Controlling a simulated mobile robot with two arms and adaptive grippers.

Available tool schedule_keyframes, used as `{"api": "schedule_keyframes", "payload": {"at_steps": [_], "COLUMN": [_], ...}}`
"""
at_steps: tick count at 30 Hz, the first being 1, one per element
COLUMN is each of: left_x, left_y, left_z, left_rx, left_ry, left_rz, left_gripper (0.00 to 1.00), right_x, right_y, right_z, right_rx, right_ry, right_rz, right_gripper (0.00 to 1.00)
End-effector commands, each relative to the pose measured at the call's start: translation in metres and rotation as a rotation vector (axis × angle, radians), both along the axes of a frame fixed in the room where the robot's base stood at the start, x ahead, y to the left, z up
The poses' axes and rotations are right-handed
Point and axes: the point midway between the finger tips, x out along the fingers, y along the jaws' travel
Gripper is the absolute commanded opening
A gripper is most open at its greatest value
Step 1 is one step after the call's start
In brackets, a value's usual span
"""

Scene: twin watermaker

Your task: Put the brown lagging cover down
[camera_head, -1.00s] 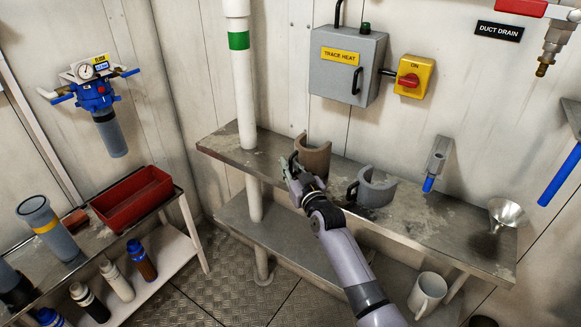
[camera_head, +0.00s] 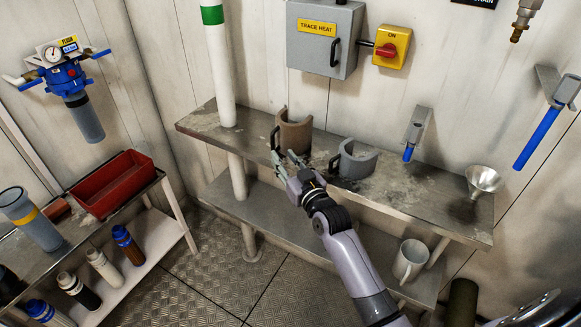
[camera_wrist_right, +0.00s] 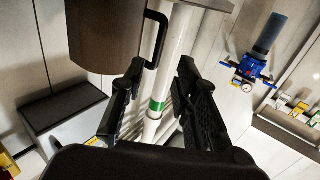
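The brown lagging cover (camera_head: 297,134) is a curved half-shell with a black handle. It stands upright on the upper metal shelf (camera_head: 410,195), left of the grey cover. My right gripper (camera_head: 284,163) is just in front of and below its handle, apart from it. In the right wrist view the brown cover (camera_wrist_right: 105,38) fills the upper left, with its handle (camera_wrist_right: 154,40) beyond the fingertips. The right gripper (camera_wrist_right: 160,75) is open there, with nothing between its fingers. My left gripper is not in view.
A grey lagging cover (camera_head: 357,160) stands to the right on the same shelf, with a steel funnel (camera_head: 484,180) farther right. A white vertical pipe (camera_head: 219,70) passes at the shelf's left end. Bare shelf lies left of the brown cover.

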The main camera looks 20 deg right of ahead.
Motion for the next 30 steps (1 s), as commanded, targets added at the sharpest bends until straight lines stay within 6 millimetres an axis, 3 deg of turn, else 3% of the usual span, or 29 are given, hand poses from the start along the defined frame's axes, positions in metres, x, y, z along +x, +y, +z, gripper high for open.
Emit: {"api": "schedule_keyframes", "payload": {"at_steps": [6,15,18,20,23,26,27,30], "left_x": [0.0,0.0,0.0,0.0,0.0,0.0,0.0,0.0], "left_y": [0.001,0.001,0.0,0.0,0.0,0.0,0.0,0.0], "left_z": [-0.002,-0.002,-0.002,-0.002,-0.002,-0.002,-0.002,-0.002], "left_rx": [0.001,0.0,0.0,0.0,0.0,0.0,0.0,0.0], "left_ry": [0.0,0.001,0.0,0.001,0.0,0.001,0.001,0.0], "left_rz": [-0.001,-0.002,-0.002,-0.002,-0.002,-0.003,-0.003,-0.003], "left_gripper": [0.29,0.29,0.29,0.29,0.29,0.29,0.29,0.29], "right_x": [-0.028,-0.033,-0.033,-0.035,-0.046,-0.077,-0.094,-0.148], "right_y": [-0.002,-0.002,-0.002,0.0,0.003,0.008,0.01,0.014], "right_z": [-0.001,0.0,-0.014,-0.039,-0.11,-0.204,-0.242,-0.329], "right_rx": [-0.001,0.0,-0.001,-0.004,-0.014,-0.031,-0.039,-0.063], "right_ry": [0.0,0.0,0.026,0.073,0.205,0.386,0.459,0.64], "right_rz": [0.0,0.0,0.0,0.001,0.004,0.009,0.013,0.023], "right_gripper": [0.28,0.28,0.28,0.28,0.28,0.28,0.28,0.28]}}
